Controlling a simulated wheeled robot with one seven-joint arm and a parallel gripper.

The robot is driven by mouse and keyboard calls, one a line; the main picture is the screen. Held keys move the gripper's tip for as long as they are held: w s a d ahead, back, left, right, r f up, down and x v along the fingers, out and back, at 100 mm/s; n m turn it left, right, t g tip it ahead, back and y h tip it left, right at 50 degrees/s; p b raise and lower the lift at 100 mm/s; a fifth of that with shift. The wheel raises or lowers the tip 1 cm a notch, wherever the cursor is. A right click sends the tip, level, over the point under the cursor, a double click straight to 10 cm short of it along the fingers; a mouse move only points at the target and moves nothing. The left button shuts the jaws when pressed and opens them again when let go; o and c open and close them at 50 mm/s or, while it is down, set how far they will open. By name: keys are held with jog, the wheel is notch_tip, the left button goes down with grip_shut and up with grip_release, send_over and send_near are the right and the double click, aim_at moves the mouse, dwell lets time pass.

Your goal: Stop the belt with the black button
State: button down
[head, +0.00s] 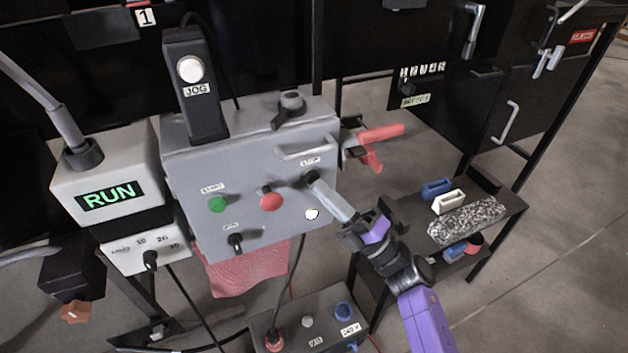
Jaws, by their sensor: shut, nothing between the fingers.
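The grey control box (180,165) fills the middle of the head view. A small label that seems to read STOP is on the right of its front face. The display (110,196) on the left shows RUN in green.
A green button (217,204), a red button (270,201), a white button (312,214) and a black knob (236,240) share the face. The JOG pendant (193,90) stands on top. A red-handled switch (375,140) sticks out right. A small shelf (500,215) holds several items.

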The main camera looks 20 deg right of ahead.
jog(key=shift+w+b, duration=0.3)
jog(key=shift+w, duration=0.2)
dwell(0.8)
jog(key=shift+s, duration=0.1)
jog(key=shift+s+p, duration=0.3)
jog(key=shift+s, duration=0.55)
jog(key=shift+s+p, duration=0.7)
jog(key=shift+s, duration=1.8)
